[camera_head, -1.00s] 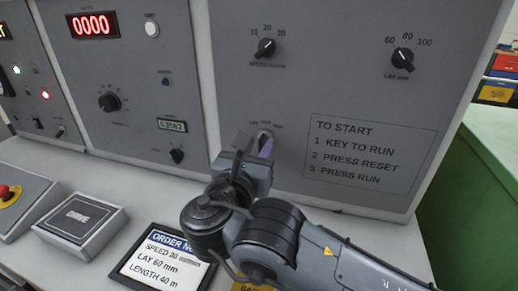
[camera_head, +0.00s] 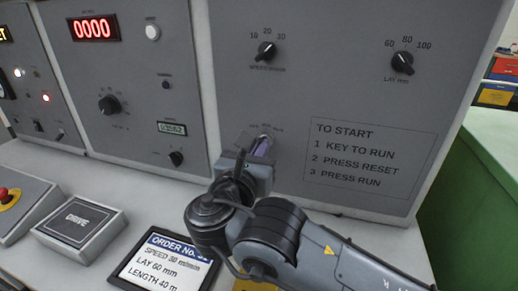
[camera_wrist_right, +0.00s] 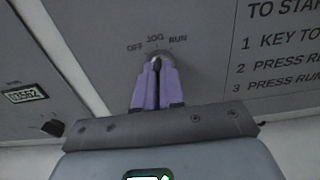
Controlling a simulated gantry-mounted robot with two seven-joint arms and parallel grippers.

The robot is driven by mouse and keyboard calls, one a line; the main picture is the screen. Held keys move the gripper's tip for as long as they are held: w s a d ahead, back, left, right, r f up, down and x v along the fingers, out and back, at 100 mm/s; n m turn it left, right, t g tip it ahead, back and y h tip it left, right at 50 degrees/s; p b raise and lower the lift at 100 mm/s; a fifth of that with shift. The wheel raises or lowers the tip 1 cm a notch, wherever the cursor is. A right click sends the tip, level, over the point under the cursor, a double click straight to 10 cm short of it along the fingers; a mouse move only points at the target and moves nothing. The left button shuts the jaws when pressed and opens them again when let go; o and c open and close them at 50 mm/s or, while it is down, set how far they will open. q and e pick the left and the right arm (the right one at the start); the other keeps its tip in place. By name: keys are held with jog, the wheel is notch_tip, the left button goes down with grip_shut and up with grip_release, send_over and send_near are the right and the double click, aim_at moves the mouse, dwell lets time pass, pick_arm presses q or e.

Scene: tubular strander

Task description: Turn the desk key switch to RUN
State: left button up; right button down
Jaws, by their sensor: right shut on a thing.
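The key switch (camera_wrist_right: 155,58) is on the grey desk panel, under the labels OFF, JOG and RUN, in the right wrist view. My right gripper (camera_wrist_right: 156,75) is shut on its key, with purple fingertips on both sides of a dark, narrow key grip. The grip stands about upright, below the JOG label; its exact setting is partly hidden by the fingers. In the head view my right gripper (camera_head: 262,150) reaches the panel from below and covers most of the switch. My left gripper is not in view.
A TO START instruction plate (camera_head: 368,155) is right of the switch. Two black knobs, speed (camera_head: 266,51) and lay (camera_head: 402,62), sit above. An order card (camera_head: 165,262) and a DRIVE box (camera_head: 82,222) lie on the desk. A red mushroom button (camera_head: 5,194) is far left.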

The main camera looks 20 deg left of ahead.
jog(key=shift+m, duration=0.3)
jog(key=m+b, duration=0.2)
jog(key=m, duration=0.2)
jog(key=m+b, duration=0.2)
jog(key=m, duration=0.2)
jog(key=shift+d+f, duration=0.15)
jog(key=shift+m, duration=0.3)
jog(key=c, duration=1.2)
grip_release()
jog(key=shift+c, duration=0.2)
jog(key=shift+w, duration=0.1)
